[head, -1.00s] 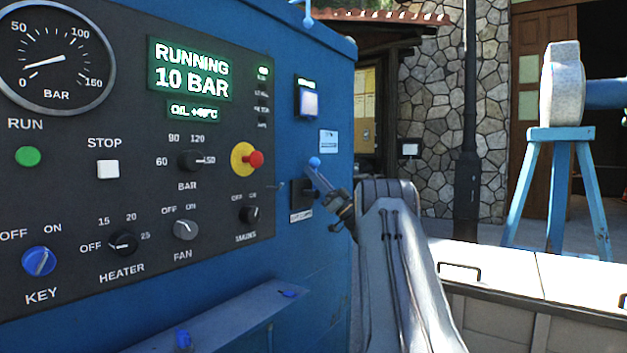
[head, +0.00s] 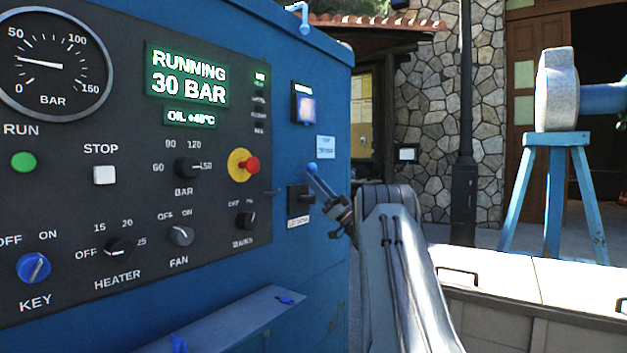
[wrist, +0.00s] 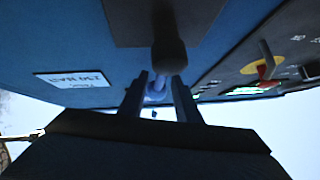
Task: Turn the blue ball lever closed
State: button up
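The blue ball lever (head: 312,169) is on the right part of the blue machine's panel side, by a dark square mount (head: 299,197). Its ball is up and to the left of my gripper (head: 332,200), whose fingers reach up towards it. In the wrist view, my gripper's two fingers (wrist: 160,98) stand apart, and the pale blue ball (wrist: 155,90) shows between their tips. A dark round post (wrist: 168,50) partly hides the ball there. I cannot tell whether either finger touches the ball.
The control panel display (head: 187,78) reads RUNNING 30 BAR. A red stop button (head: 250,165) on yellow sits left of the lever. A small shelf (head: 225,325) juts out below the panel. A blue stand (head: 555,190) and a low pale box (head: 540,285) are at the right.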

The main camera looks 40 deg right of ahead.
jog(key=v, duration=0.6)
jog(key=shift+s+f, duration=0.3)
jog(key=shift+d, duration=0.1)
